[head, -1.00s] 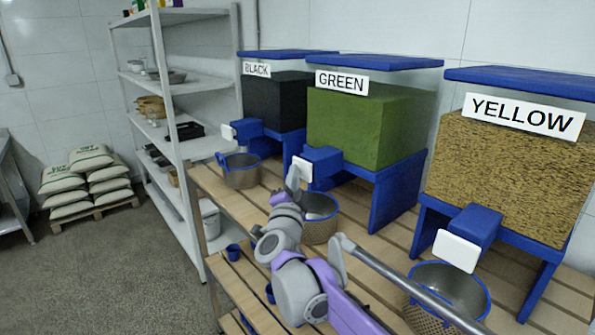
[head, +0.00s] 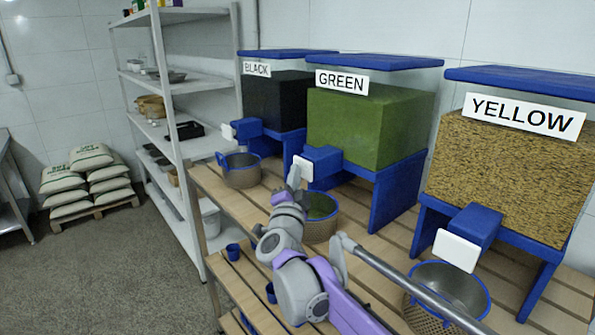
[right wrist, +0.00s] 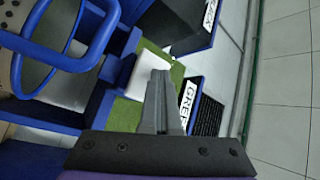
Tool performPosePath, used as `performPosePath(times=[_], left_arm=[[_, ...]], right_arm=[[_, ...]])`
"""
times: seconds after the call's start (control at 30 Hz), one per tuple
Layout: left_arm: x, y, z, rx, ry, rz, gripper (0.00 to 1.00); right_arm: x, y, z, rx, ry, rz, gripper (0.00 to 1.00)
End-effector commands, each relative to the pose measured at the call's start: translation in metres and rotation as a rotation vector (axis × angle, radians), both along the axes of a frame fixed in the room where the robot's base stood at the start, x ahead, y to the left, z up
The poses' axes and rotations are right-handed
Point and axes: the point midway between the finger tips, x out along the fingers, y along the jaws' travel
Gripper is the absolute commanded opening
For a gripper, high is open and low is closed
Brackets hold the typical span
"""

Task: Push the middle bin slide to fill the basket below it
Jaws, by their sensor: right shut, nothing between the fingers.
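The middle bin (head: 370,125), labelled GREEN, holds green material on a blue stand. Its slide, a blue block with a white front plate (head: 304,168), sticks out toward me. The plate also shows in the right wrist view (right wrist: 148,85), partly behind the fingers. The basket (head: 322,229) below it has a blue rim and green material inside. My right gripper (head: 294,172) is shut and empty, just left of and in front of the plate. Its closed fingers show in the right wrist view (right wrist: 160,76). I cannot tell whether they touch the plate. My left gripper is out of view.
The BLACK bin (head: 275,103) and YELLOW bin (head: 510,180) stand either side, with baskets (head: 242,177) (head: 455,283) below their slides. All stand on a slatted wooden table (head: 385,240). A metal shelf (head: 185,85) is left, and sacks (head: 88,180) lie on a pallet.

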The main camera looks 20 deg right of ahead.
Motion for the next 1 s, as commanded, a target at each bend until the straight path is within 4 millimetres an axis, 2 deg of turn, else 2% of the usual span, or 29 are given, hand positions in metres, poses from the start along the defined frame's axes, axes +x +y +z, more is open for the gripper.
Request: performPosePath(times=[0.37, 0.77, 1.0], left_arm=[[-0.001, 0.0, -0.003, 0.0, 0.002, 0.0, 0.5], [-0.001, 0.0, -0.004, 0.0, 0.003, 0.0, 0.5], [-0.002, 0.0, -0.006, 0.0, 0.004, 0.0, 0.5]], right_arm=[[-0.008, 0.02, -0.001, 0.0, 0.0, 0.0, 0.0], [-0.009, 0.025, 0.0, 0.0, 0.001, 0.001, 0.0], [-0.017, 0.046, -0.001, 0.001, 0.001, 0.004, 0.0]])
